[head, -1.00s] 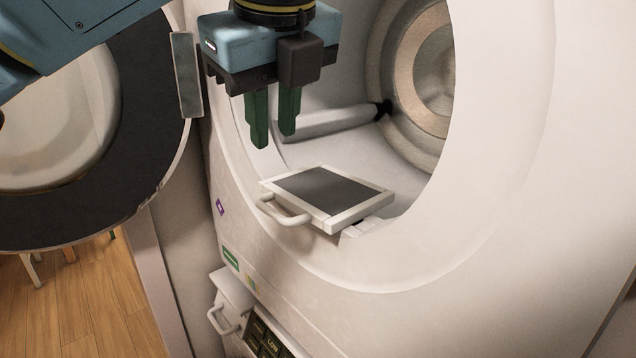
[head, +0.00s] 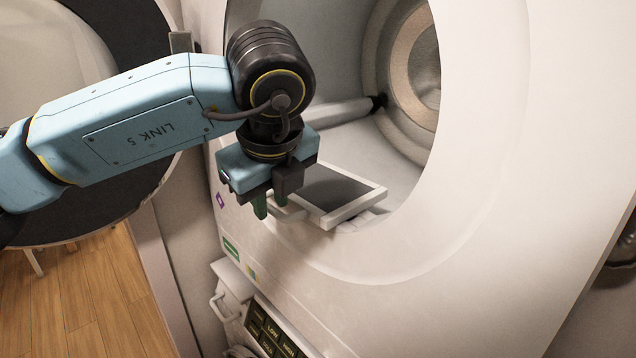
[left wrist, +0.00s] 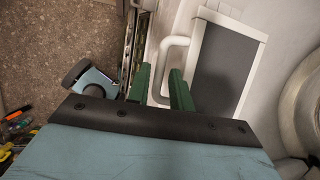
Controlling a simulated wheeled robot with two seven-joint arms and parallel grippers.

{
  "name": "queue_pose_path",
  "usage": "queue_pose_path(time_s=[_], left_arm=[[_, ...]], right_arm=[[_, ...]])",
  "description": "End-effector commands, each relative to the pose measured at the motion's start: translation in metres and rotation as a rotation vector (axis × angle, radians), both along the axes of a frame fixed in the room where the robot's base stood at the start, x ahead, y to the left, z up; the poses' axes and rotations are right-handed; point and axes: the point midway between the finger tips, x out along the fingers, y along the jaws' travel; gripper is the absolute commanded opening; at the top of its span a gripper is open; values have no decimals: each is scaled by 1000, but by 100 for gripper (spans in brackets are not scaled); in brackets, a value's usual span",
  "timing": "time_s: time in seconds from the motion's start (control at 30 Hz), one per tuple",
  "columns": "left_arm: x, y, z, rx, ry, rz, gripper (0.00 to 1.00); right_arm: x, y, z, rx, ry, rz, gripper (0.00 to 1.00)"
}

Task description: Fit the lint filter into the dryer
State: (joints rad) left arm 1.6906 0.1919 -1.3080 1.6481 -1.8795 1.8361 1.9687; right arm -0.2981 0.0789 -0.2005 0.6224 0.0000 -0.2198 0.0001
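The lint filter (head: 338,187), a dark panel in a white frame with a handle, lies tilted at the lower lip of the dryer's (head: 470,220) round opening. It also shows in the left wrist view (left wrist: 225,70). My left gripper (head: 270,207) points down at the filter's handle side. In the left wrist view its green fingers (left wrist: 160,88) are apart, with the white handle (left wrist: 168,45) reaching into the gap between them. Whether they touch the handle I cannot tell. A pale block shows under the filter's near corner; the filter hides most of it. My right gripper is out of view.
The round dryer door (head: 95,40) stands open at the left, behind my left arm. A pale bar (head: 345,112) lies inside the drum. Below are a small drawer with a handle (head: 220,305) and a dark button panel (head: 270,335).

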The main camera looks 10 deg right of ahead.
Motion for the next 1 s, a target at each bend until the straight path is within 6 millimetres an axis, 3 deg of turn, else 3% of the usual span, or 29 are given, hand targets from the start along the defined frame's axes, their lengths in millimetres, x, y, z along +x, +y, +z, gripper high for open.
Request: queue_pose_path(time_s=[0.17, 0.37, 0.7, 0.87, 1.0], left_arm=[[0, 0, -1, 0, -1, -1, 22], [0, 0, 0, 0, -1, -1, 0], [0, -1, 2, -1, -1, -1, 0], [0, -1, 21, -4, -5, 0, 0], [0, -1, 50, -4, -6, 0, 0]], right_arm=[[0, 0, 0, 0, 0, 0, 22], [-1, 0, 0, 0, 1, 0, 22], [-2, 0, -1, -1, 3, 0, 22], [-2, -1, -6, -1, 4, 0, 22], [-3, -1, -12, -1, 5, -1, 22]])
